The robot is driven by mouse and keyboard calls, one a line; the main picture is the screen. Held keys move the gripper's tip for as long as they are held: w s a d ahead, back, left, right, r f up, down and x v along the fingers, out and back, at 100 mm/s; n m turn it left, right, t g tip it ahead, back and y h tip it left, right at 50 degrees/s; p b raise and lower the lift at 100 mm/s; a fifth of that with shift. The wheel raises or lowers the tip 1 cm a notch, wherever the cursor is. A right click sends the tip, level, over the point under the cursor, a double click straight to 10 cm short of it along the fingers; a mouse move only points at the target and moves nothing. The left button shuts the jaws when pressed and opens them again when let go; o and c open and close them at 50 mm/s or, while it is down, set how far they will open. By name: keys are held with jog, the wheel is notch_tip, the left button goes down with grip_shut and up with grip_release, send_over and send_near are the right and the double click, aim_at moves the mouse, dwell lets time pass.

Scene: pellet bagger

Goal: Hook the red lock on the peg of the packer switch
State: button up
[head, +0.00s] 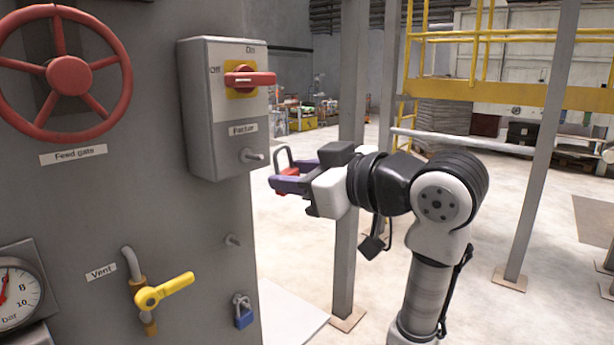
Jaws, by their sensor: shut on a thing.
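The packer switch (223,108) is a grey box with a red handle (249,78) on a yellow plate, set level beside the "Off" and "On" marks. Its metal peg (252,155) sticks out below the label and is bare. My gripper (278,184) is shut on the red lock (288,178), with the grey shackle standing up above the fingers. The lock is in the air to the right of the peg, apart from it. The fingers hide part of the lock body.
A blue padlock (243,316) hangs low on the panel, under another bare peg (233,240). A yellow vent lever (164,290), a red feed gate wheel (68,75) and a gauge (14,296) are at left. A grey post (350,240) stands behind my gripper.

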jog(key=shift+b+x, duration=0.35)
jog(key=shift+x, duration=2.6)
jog(key=shift+s+f, duration=0.1)
jog(key=shift+f, duration=0.05)
jog(key=o, duration=1.1)
